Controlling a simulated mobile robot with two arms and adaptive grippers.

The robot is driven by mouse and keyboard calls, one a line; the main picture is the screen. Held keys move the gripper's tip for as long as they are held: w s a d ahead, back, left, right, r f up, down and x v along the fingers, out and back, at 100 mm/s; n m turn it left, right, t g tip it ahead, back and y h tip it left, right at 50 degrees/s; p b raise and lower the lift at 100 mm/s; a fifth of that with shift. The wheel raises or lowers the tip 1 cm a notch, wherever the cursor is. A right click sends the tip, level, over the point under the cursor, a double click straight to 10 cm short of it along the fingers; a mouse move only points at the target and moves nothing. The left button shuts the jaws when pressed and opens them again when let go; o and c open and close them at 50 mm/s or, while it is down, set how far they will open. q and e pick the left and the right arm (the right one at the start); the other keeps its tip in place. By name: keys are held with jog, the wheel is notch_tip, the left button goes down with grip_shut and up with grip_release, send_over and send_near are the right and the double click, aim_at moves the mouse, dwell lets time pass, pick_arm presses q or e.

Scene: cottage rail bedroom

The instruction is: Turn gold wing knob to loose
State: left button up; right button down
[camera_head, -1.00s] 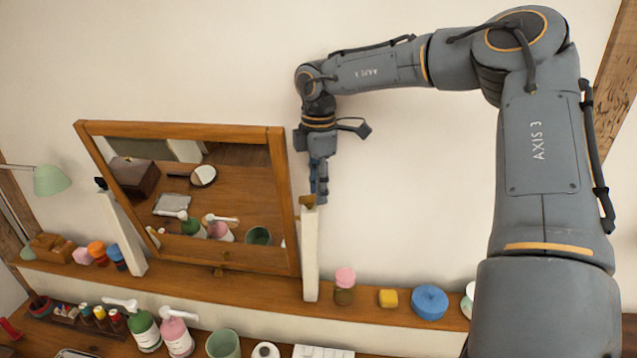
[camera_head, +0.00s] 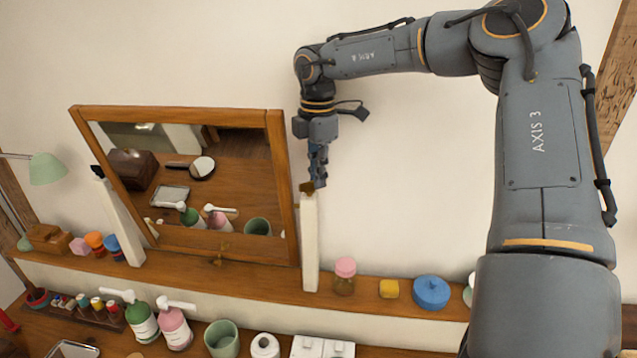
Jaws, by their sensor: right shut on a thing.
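The gold wing knob (camera_head: 307,187) is a small brownish-gold piece at the top of the right white post (camera_head: 310,245), beside the wooden-framed tilting mirror (camera_head: 277,190). My right gripper (camera_head: 318,182) reaches down from above, fingers pointing downward. It is shut on the gold wing knob, and its fingers partly hide the knob's right side. The knob's exact angle is too small to read. A second, dark knob (camera_head: 97,172) sits atop the left white post (camera_head: 120,222). My left gripper is not in view.
The shelf (camera_head: 235,278) below the mirror holds a pink-lidded jar (camera_head: 344,277), a yellow block (camera_head: 389,289) and a blue round tin (camera_head: 431,292). Green (camera_head: 142,322) and pink (camera_head: 174,328) pump bottles stand in front. The wall right of the post is clear.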

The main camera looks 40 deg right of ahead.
jog(key=shift+w+r+n+b, duration=0.1)
jog(key=shift+w+n+b, duration=0.1)
jog(key=shift+n, duration=0.4)
jog(key=shift+w+n+b, duration=0.1)
jog(key=shift+n+b, duration=0.1)
jog(key=shift+n, duration=0.4)
jog(key=c, duration=1.5)
grip_release()
notch_tip(320, 180, up, 12)
